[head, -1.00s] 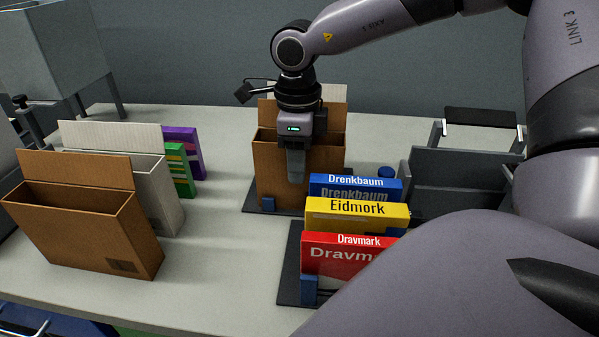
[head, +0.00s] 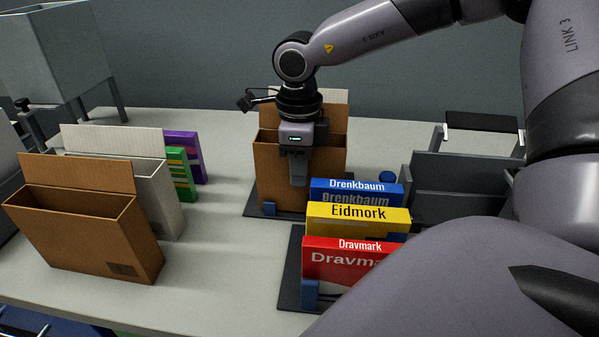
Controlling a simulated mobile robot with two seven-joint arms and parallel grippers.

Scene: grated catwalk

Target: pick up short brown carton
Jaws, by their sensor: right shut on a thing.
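A brown open-topped carton (head: 267,178) stands upright at the middle back of the table, on a dark base plate. My right gripper (head: 298,170) comes down on it from above and is shut on its front wall. One finger shows outside, against the front face; the other is hidden. A second brown carton (head: 85,235) with a raised back flap stands at the front left, apart from the gripper. My left gripper is not in view.
Blue (head: 356,187), yellow (head: 358,218) and red (head: 345,262) boxes stand in a row just right of the held carton. A white carton (head: 160,190), green box (head: 180,175) and purple box (head: 185,152) stand left. Bare table (head: 220,240) lies between the groups.

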